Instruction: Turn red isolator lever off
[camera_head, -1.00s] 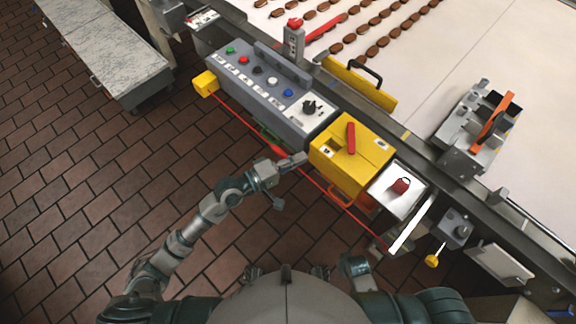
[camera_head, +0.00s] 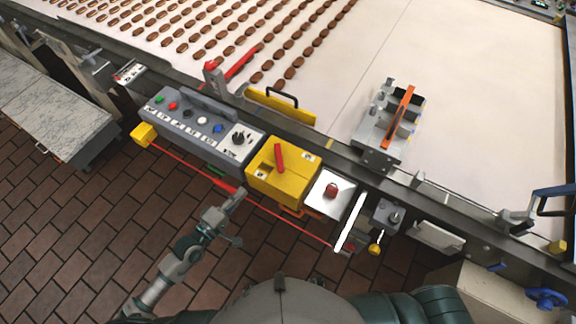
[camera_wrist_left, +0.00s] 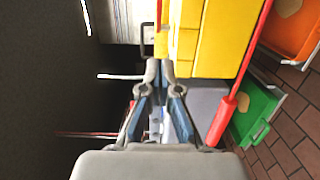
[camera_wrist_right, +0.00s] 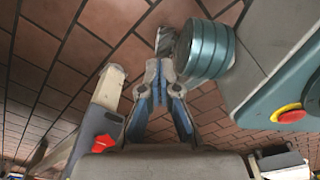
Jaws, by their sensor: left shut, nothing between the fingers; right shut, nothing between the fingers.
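The red isolator lever (camera_head: 279,157) sits on top of the yellow box (camera_head: 284,184) and slants slightly in the head view. My left gripper (camera_head: 239,194) is shut and empty, in front of the yellow box's left edge and lower in the picture than the lever. In the left wrist view the left gripper (camera_wrist_left: 158,66) points toward the yellow box (camera_wrist_left: 222,38), whose side fills the upper right; the lever does not show there. My right gripper (camera_wrist_right: 156,66) is shut and empty in its own wrist view, over the brick floor. It is not visible in the head view.
A grey button panel (camera_head: 204,125) adjoins the yellow box on the left. A red pull cord (camera_head: 285,220) runs in front. The conveyor (camera_head: 440,70) carries brown biscuits behind.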

